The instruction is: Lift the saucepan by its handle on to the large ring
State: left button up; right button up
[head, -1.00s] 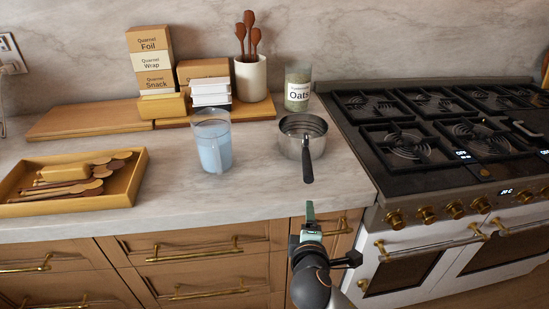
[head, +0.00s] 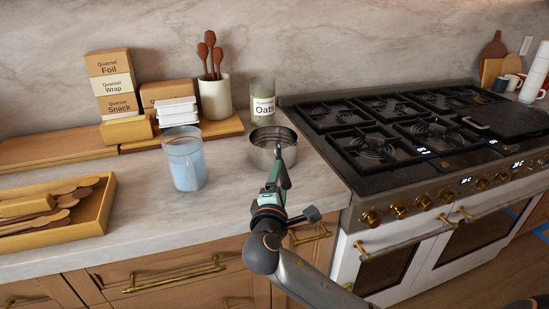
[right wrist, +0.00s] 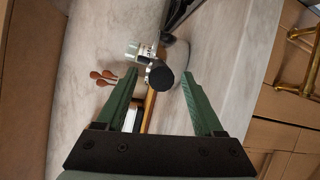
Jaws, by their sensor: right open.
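The steel saucepan (head: 262,139) stands upright on the marble counter, left of the stove. Its dark handle (head: 286,180) points toward me and is partly covered by my right gripper (head: 276,164). In the right wrist view the green fingers of my right gripper (right wrist: 160,76) are spread apart. The dark rounded handle end (right wrist: 160,77) shows in the gap between them, apart from both fingers. The stove (head: 335,172) has several burners under black grates; a front-left burner (head: 374,149) is the nearest to the pan and is bare. My left gripper is not in view.
A jug of blue liquid (head: 186,166) stands left of the pan, and an oats jar (head: 262,98) stands behind it. A wooden tray of utensils (head: 92,216) lies at the left. A utensil crock (head: 215,97) and boxes (head: 118,83) stand at the back.

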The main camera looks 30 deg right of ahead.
jog(key=shift+x, duration=2.65)
grip_shut()
jog(key=shift+a, duration=0.1)
jog(key=shift+w+r, duration=0.1)
jog(key=shift+r, duration=0.1)
